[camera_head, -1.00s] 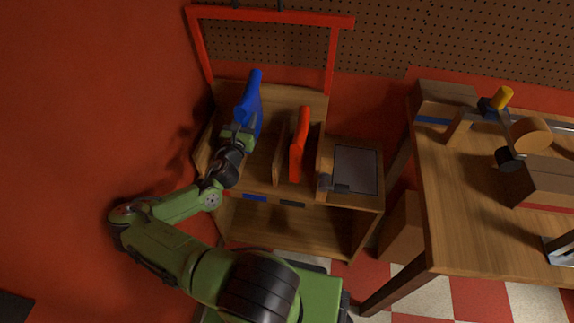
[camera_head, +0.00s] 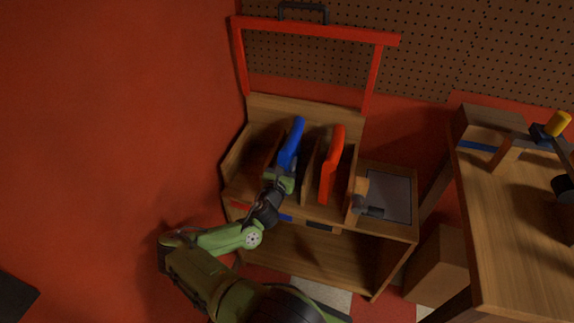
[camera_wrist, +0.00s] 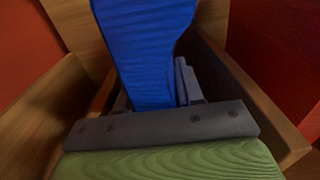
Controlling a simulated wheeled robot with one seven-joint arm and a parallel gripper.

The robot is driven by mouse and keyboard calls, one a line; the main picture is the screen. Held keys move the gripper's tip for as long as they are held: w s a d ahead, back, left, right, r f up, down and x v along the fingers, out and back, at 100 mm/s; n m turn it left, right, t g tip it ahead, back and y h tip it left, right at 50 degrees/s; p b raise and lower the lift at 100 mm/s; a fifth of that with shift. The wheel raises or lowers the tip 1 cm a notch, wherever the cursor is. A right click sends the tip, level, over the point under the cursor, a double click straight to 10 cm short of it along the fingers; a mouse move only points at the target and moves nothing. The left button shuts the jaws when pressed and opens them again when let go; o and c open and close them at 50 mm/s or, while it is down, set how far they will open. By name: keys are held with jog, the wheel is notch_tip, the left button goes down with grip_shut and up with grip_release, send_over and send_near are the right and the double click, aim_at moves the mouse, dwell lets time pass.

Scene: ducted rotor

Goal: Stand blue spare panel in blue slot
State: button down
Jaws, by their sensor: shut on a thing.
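My gripper (camera_head: 284,184) is shut on the blue spare panel (camera_head: 292,145), holding it near its lower front edge. The panel stands roughly upright, edge toward me, in the rack compartment behind the blue label strip (camera_head: 286,217), which marks the blue slot. In the wrist view the blue panel (camera_wrist: 145,45) rises beyond my dark gripper jaw (camera_wrist: 165,125), with wooden dividers on both sides. The panel's bottom edge is hidden by my gripper, so I cannot tell whether it touches the slot floor.
An orange-red panel (camera_head: 333,165) stands in the compartment to the right. A red strip (camera_head: 240,206) marks the left compartment. A red frame (camera_head: 315,30) rises behind the rack. A grey plate (camera_head: 388,195) lies on the right-hand top. A workbench (camera_head: 520,220) stands further right.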

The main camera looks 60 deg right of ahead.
jog(key=c, duration=0.7)
grip_release()
jog(key=shift+f, duration=0.1)
jog(key=shift+a, duration=0.4)
jog(key=a+p, duration=0.1)
jog(key=a, duration=0.2)
jog(key=s+a, duration=0.1)
jog(key=a, duration=0.3)
jog(key=a+p, duration=0.1)
jog(key=a, duration=0.3)
jog(key=shift+s+p, duration=0.3)
jog(key=shift+s, duration=0.05)
